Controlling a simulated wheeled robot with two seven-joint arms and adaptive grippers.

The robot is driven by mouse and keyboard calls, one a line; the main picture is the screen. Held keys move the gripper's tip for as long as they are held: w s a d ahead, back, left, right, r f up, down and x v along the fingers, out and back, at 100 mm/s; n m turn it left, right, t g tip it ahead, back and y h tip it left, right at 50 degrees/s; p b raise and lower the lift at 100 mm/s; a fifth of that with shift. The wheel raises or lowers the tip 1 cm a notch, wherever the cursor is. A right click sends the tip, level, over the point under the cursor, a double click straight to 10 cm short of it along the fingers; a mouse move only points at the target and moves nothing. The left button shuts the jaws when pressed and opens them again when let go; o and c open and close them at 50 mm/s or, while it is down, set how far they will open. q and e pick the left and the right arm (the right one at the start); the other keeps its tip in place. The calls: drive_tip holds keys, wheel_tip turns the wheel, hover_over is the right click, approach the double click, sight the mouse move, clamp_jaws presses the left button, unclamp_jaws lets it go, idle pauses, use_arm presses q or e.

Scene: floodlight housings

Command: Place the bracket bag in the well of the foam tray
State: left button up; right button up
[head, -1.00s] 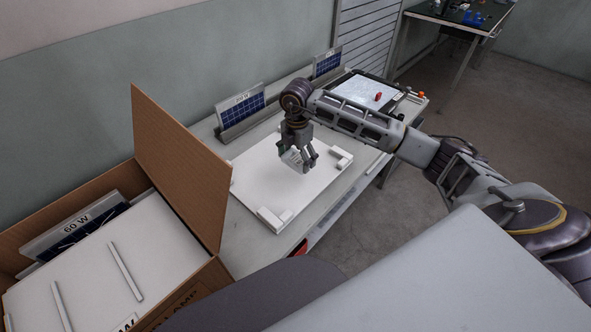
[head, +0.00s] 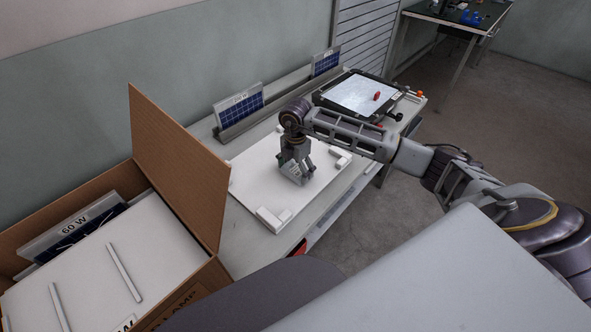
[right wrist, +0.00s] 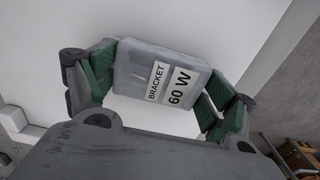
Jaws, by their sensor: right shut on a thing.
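The bracket bag (right wrist: 158,82) is a pale grey packet with labels reading "BRACKET" and "60 W". In the right wrist view it sits between the green-padded fingers of my right gripper (right wrist: 160,92), which is shut on it. In the head view my right gripper (head: 296,176) points down over the middle of the white foam tray (head: 258,190), low and close to its surface. The bag is mostly hidden there by the fingers. Whether the bag touches the tray, and the well beneath it, I cannot tell. My left gripper is not in view.
An open cardboard box (head: 180,165) with a raised flap stands at left, holding a white foam piece and a "60 W" panel (head: 75,228). Two small panels stand in a rail (head: 265,117) behind the tray. A tablet-like board (head: 358,94) with a red object lies at the table's far end.

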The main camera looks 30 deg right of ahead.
sight(295, 169)
drive_tip(key=shift+f, duration=0.2)
idle(0.3)
drive_tip(key=o, duration=1)
drive_tip(key=shift+c, duration=0.2)
drive_tip(key=shift+r, duration=0.15)
wheel_tip(295, 169, up, 12)
idle(0.4)
